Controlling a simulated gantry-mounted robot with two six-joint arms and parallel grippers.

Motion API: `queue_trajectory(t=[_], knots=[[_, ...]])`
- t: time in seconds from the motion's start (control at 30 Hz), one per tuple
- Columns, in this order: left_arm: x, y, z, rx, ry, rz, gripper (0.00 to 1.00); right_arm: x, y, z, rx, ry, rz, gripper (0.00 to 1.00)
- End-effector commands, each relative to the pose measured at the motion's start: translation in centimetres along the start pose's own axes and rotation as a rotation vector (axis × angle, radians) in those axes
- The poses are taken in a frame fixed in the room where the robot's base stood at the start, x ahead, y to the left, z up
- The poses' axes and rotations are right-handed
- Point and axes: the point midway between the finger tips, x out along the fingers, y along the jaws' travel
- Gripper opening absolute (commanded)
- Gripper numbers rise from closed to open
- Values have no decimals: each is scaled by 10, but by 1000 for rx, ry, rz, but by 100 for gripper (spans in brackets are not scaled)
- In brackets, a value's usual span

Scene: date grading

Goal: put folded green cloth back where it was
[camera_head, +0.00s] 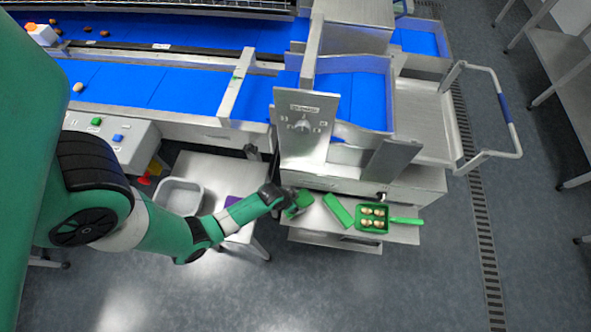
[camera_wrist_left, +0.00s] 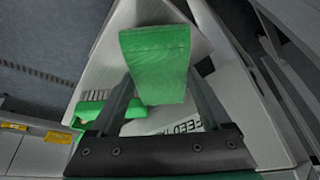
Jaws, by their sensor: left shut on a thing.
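The folded green cloth (camera_head: 300,203) is at the tip of my left gripper (camera_head: 288,199), above the left end of the steel shelf (camera_head: 315,236) below the machine. In the left wrist view the cloth (camera_wrist_left: 155,62) lies between the two dark fingers of the gripper (camera_wrist_left: 160,92), which is shut on it. I cannot tell whether the cloth touches the shelf. My right gripper is not in view.
A flat green piece (camera_head: 339,210) and a green tray (camera_head: 358,226) with a handle and several dates lie right of the cloth. A grey bin (camera_head: 180,195) and purple item (camera_head: 232,201) are on the left table.

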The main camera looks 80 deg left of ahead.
Motion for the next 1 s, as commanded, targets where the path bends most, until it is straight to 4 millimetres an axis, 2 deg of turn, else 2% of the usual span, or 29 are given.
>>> queue_trajectory(t=[0.1, 0.2, 0.6, 0.63, 0.7, 1.0], knots=[[24, 0, 10, 0, -2, 0, 29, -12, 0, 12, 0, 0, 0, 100], [36, 0, 15, 0, -1, 0, 29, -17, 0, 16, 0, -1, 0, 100], [40, 0, 17, 0, -1, 0, 29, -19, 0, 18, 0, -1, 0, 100], [39, 0, 17, 0, -1, 0, 87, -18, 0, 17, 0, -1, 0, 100], [38, 0, 16, 0, -1, 0, 99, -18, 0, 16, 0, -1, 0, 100], [34, 0, 14, 0, 0, 0, 100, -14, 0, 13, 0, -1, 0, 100]])
